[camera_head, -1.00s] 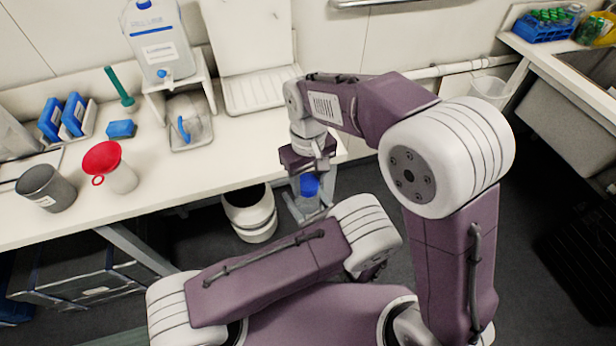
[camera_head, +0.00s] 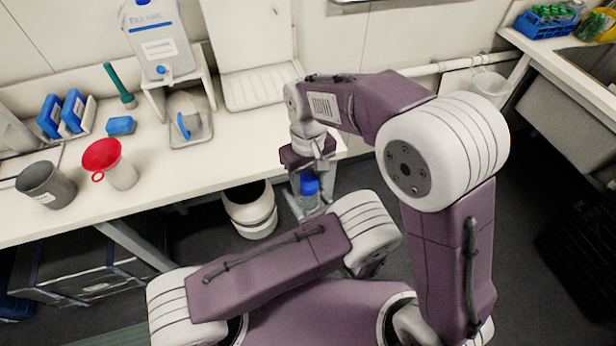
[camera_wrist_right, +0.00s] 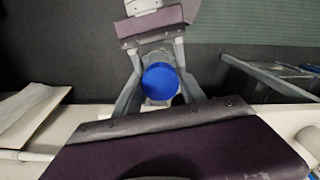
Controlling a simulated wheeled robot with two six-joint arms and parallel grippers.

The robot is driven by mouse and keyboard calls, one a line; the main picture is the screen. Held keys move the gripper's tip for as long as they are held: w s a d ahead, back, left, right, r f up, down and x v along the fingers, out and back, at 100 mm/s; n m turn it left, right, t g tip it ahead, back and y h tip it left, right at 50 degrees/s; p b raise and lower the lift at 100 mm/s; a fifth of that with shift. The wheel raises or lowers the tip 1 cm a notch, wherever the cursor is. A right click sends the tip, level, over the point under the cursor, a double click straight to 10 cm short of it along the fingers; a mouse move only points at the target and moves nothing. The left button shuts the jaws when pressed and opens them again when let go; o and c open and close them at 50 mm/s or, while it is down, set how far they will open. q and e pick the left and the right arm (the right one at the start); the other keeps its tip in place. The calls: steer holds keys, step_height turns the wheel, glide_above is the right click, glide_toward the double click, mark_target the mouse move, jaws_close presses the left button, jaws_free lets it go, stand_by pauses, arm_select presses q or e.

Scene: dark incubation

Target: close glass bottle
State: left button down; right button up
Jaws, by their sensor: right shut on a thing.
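The glass bottle (camera_head: 308,203) looks clear, with a blue cap (camera_head: 309,184) at its top. It is held in the air beyond the counter's front edge. My right gripper (camera_head: 309,176) is shut on the bottle. In the right wrist view the cap (camera_wrist_right: 160,82) is a round blue disc between grey fingers and hides most of the bottle. Whether the cap is seated cannot be seen. My left gripper (camera_wrist_right: 157,52) faces the right one from the top of the wrist view, close to the bottle. Its fingertips are unclear there, and it is hidden in the head view.
A white bin (camera_head: 249,212) stands on the floor left of the bottle. The counter (camera_head: 215,160) holds a red funnel (camera_head: 102,155), a grey cup (camera_head: 44,184), blue racks (camera_head: 62,112) and a dispenser (camera_head: 158,42).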

steer(key=m, duration=0.4)
steer(key=shift+m, duration=0.4)
steer(key=m, duration=0.3)
steer(key=shift+a, duration=0.1)
steer(key=m, duration=0.6)
steer(key=shift+a+m, duration=0.1)
steer(key=shift+m, duration=0.2)
steer(key=m, duration=0.9)
steer(key=shift+w+m, duration=0.15)
steer(key=shift+m, duration=0.15)
steer(key=m, duration=0.5)
steer(key=shift+w, duration=0.1)
steer(key=m, duration=0.3)
